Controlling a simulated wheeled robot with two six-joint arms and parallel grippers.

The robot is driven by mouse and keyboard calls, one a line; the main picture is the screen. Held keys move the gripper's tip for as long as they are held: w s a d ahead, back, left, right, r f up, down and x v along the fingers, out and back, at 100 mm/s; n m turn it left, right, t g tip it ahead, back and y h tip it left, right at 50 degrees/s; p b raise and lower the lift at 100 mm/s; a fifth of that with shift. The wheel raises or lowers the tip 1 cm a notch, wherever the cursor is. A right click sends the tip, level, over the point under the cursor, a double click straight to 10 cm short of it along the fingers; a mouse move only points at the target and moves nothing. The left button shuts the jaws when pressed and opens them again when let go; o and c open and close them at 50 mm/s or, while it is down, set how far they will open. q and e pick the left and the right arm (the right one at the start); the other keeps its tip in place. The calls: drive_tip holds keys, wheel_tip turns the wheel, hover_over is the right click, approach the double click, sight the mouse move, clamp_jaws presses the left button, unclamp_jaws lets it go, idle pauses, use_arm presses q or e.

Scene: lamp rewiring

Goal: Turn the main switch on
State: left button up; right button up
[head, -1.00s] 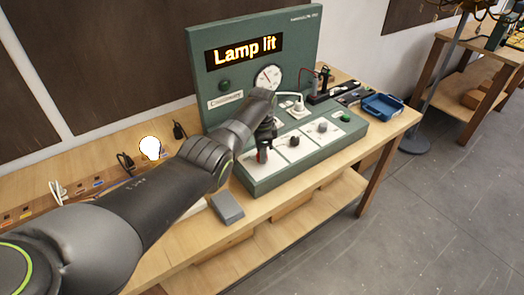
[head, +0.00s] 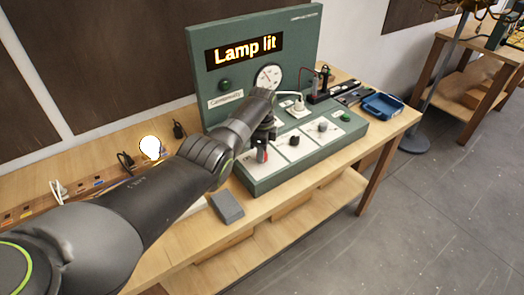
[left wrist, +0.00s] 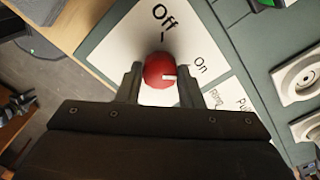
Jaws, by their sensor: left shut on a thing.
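The main switch is a red knob (left wrist: 159,70) with a white mark, on a white plate (left wrist: 130,40) printed "Off" and "On". Its mark points right in the left wrist view, away from "Off" and towards the "On" side. My left gripper (left wrist: 157,78) is shut on the knob, one finger on each side. In the head view the red knob (head: 262,155) shows at the panel's front left, below my left gripper. The display (head: 244,49) reads "Lamp lit", and a bulb (head: 150,148) on the bench glows white. My right gripper is not in view.
The green console (head: 300,165) carries other knobs on white plates, a dial gauge (head: 268,78) and a socket. A blue tray (head: 382,105) lies at the bench's right end. A grey block (head: 227,207) lies near the front edge, left of the console.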

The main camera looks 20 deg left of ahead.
use_arm(q)
drive_tip(key=shift+w+r, duration=0.15)
drive_tip(key=shift+r, duration=0.05)
drive_tip(key=o, duration=1)
drive_tip(key=shift+f, duration=0.15)
drive_tip(key=shift+c, duration=0.2)
drive_tip(key=shift+r, duration=0.55)
wheel_tip(320, 180, up, 16)
drive_tip(key=b, duration=0.2)
drive_tip(key=shift+r, duration=0.2)
